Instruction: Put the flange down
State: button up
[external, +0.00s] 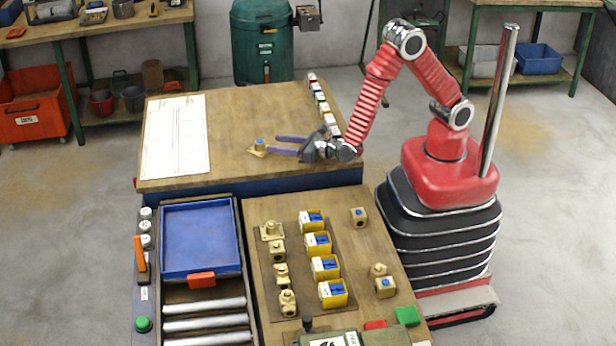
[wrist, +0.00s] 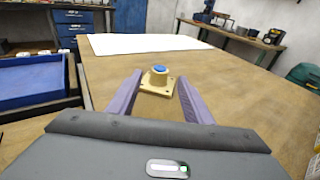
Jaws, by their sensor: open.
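The flange (external: 259,147) is a small brass piece with a square base and a blue top. It sits on the wooden table (external: 235,112), to the right of the white sheet. In the wrist view the flange (wrist: 158,79) stands upright on the wood, just beyond the fingertips. My gripper (external: 271,145) is open, its two purple fingers apart and pointing left at the flange. Whether a finger touches the flange is hard to tell.
A white printed sheet (external: 174,137) lies on the table's left part. A row of small coloured blocks (external: 323,105) lines the right edge. In front are a blue tray (external: 201,238) and a board with brass fittings and several yellow boxes (external: 318,244). Wood around the flange is clear.

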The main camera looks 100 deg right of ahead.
jog(key=shift+s+a, duration=0.1)
jog(key=shift+s, duration=0.05)
dwell(0.5)
jog(key=s+d+r+m+g+h, duration=0.3)
jog(key=s+d+r+m+g, duration=0.2)
jog(key=s+d+r+m, duration=0.3)
jog(key=s+d+r+m+g+y, duration=0.1)
jog(key=s+d+m+g, duration=0.15)
jog(key=s+m, duration=0.3)
jog(key=s+d+r+m+g, duration=0.2)
jog(key=s+m+g, duration=0.15)
jog(key=s, duration=0.35)
jog(key=s+a+r+m+t+y, duration=0.3)
jog(key=s+a+r+m+y, duration=0.1)
jog(key=s+a+m+y, duration=0.6)
jog(key=s+a+m, duration=0.2)
jog(key=s+a, duration=0.1)
jog(key=a, duration=0.1)
jog(key=shift+r+y, duration=0.15)
jog(key=shift+y, duration=0.25)
